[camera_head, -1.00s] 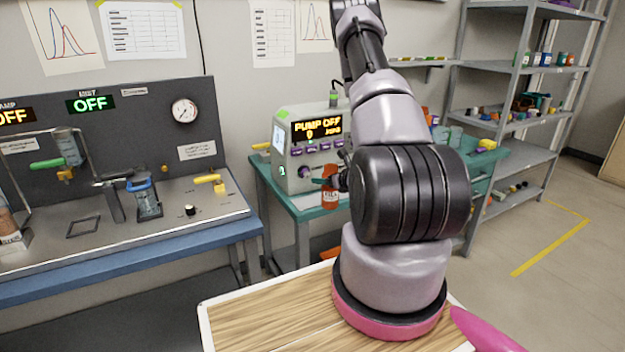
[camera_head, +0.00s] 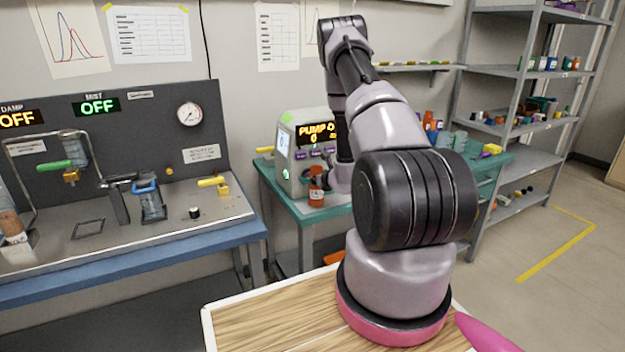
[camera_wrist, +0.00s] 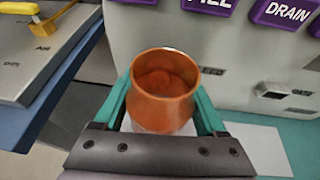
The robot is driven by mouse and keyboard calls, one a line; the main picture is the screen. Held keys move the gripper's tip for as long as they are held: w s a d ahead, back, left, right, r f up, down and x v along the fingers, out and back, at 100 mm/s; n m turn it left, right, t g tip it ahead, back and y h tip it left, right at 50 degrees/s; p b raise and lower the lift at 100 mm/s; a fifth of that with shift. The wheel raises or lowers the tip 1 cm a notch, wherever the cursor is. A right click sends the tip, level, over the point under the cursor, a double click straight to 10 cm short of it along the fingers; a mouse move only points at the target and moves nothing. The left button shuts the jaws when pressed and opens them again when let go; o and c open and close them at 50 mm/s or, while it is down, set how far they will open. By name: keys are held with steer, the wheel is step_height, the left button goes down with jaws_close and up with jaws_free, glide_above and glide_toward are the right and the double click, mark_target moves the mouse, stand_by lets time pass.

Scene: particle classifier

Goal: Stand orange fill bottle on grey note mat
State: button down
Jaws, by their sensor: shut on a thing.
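The orange fill bottle (camera_head: 316,190) is held upright at the front of the pump machine, over the teal table. In the wrist view, the bottle (camera_wrist: 163,88) shows its open round mouth between the teal fingers of my gripper (camera_wrist: 162,105), which touch its sides. My gripper (camera_head: 328,182) is shut on the bottle; in the head view it is mostly hidden behind my arm. A pale flat sheet (camera_wrist: 262,150) lies on the teal table just right of the bottle; I cannot tell whether it is the grey note mat. Whether the bottle's base touches anything is hidden.
The pump machine (camera_head: 297,160), with purple buttons, stands close behind the bottle. The blue bench (camera_head: 190,240) with a grey panel and yellow valve (camera_head: 214,184) is to the left. Several bottles stand at the right of the teal table (camera_head: 268,185). A shelf (camera_head: 540,75) stands farther right.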

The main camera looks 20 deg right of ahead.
jaws_free()
steer(key=shift+f, duration=0.1)
